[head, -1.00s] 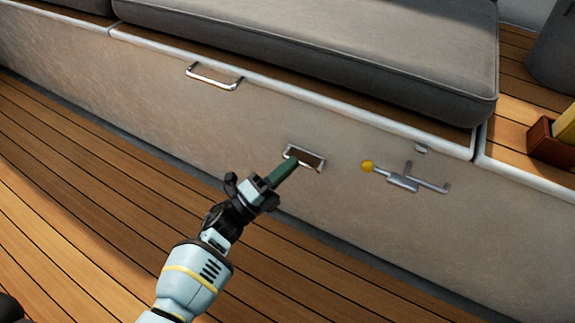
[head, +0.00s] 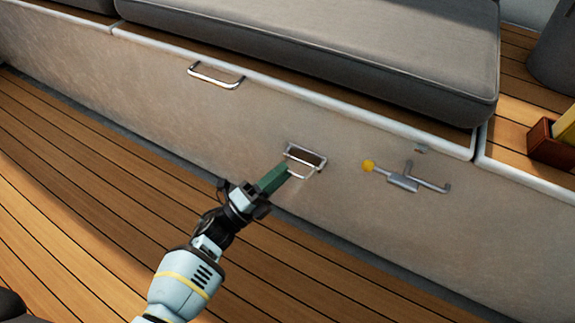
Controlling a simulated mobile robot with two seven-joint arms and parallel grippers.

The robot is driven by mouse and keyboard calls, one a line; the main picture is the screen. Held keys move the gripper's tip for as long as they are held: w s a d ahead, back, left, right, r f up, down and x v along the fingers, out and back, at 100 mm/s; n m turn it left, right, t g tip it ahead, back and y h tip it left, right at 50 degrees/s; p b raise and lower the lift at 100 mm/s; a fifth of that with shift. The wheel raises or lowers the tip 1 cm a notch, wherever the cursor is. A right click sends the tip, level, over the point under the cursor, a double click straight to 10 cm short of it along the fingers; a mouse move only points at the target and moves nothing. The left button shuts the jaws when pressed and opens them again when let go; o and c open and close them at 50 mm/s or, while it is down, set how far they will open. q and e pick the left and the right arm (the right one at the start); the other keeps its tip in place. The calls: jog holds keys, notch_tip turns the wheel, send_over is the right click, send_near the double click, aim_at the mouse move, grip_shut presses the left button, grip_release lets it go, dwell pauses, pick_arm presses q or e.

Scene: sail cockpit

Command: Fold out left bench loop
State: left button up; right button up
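The loop (head: 304,175) is a thin metal bail at a small dark recess (head: 307,155) in the bench front. It stands out from the recess, tilted down toward me. My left gripper (head: 286,171) comes from the lower left. Its dark green fingertips look pressed together, with no gap visible between them. The tips are at the loop's lower left corner; whether they touch it or sit just in front cannot be told. My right gripper is not in view.
A metal handle (head: 215,77) is fixed higher up left on the bench front (head: 150,85). A sliding bolt with a yellow knob (head: 368,166) is to the right. Grey cushions (head: 330,40) lie on top. A brown box (head: 545,143) stands at right. The plank floor (head: 90,200) is clear.

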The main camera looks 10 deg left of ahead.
pick_arm(q)
jog(key=shift+p+v, duration=0.45)
jog(key=shift+v, duration=2.05)
